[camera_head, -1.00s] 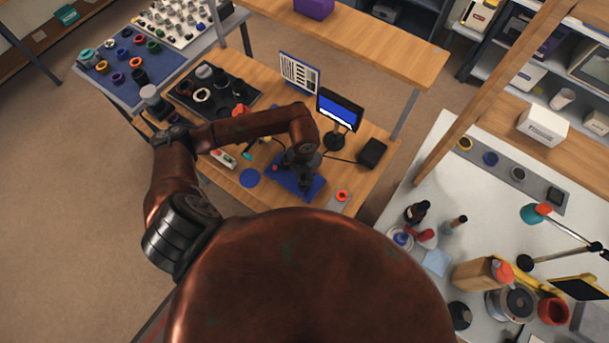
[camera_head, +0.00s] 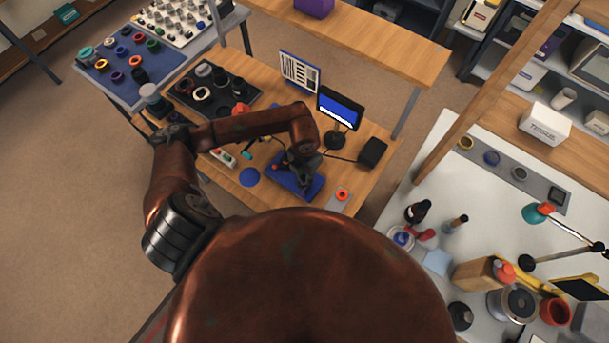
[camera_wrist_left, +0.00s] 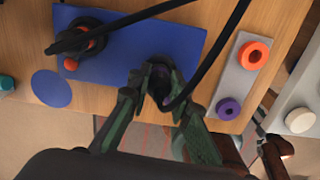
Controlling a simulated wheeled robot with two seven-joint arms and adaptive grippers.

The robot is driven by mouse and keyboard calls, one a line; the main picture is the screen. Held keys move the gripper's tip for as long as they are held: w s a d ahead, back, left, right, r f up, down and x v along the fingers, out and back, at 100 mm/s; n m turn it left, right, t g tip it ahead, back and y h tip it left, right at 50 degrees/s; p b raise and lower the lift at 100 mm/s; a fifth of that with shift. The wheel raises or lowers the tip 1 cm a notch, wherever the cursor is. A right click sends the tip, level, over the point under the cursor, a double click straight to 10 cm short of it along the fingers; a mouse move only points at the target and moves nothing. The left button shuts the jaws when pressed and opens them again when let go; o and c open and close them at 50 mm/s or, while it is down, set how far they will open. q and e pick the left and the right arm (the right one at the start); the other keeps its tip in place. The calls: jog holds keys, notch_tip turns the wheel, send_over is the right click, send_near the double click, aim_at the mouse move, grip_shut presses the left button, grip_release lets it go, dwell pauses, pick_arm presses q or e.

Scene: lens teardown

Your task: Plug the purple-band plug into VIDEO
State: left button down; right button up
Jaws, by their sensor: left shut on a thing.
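My left gripper (camera_wrist_left: 160,88) is shut on a dark round plug (camera_wrist_left: 160,72) with a thick black cable, near the edge of the blue mat (camera_wrist_left: 135,38). Any purple band on the plug is mostly hidden by the fingers. In the head view the left gripper (camera_head: 305,184) is over the blue mat (camera_head: 281,180), seen from behind my arm. To its right a grey strip (camera_wrist_left: 226,80) carries an orange ring (camera_wrist_left: 253,55) and a purple ring (camera_wrist_left: 228,108). No VIDEO label is readable.
A dark round part with an orange bit (camera_wrist_left: 85,38) stands on the mat's left side, with a cable across it. A small monitor (camera_head: 340,108) and a black box (camera_head: 372,152) stand behind the gripper. A blue disc (camera_head: 249,177) lies left of the mat.

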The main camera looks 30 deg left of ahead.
pick_arm(q)
jog(key=shift+f, duration=0.35)
dwell(0.6)
jog(key=c, duration=1.7)
grip_release()
jog(key=shift+r, duration=0.15)
notch_tip(320, 180, up, 12)
jog(key=shift+f, duration=0.1)
jog(key=shift+s, duration=0.1)
